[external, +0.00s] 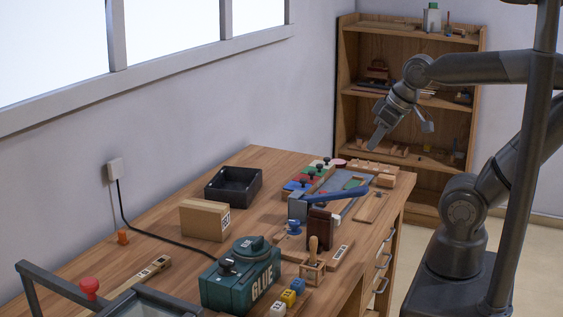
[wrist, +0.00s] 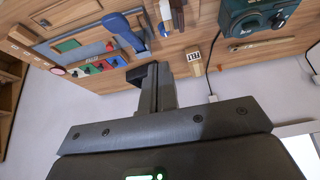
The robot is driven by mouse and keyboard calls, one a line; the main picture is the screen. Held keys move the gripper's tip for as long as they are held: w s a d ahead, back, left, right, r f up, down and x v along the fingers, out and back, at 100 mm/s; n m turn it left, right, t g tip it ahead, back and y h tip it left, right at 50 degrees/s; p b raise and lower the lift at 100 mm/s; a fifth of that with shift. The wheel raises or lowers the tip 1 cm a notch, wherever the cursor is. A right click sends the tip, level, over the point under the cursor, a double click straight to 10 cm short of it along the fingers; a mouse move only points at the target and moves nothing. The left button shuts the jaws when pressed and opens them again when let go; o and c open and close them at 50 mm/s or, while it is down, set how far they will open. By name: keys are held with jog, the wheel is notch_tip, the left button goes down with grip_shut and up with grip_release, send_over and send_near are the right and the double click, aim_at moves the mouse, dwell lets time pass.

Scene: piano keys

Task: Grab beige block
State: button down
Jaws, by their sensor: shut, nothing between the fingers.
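A small pale, beige-white cube (external: 278,308) with dark markings sits at the near edge of the workbench, in a row with a yellow cube (external: 287,297) and a blue cube (external: 297,285). I cannot make it out in the wrist view. My gripper (external: 377,142) is in the air above the far end of the bench, well away from the pale cube. In the wrist view my gripper (wrist: 166,68) has its fingers together, with nothing between them.
The green glue machine (external: 241,279), cardboard box (external: 204,219), black tray (external: 233,184) and blue-handled tool (external: 335,195) stand on the bench. An upright wooden handle (external: 313,252) is close behind the cubes. A shelf (external: 411,100) stands behind the bench.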

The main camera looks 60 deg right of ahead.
dwell(0.3)
jog(key=c, duration=0.9)
grip_release()
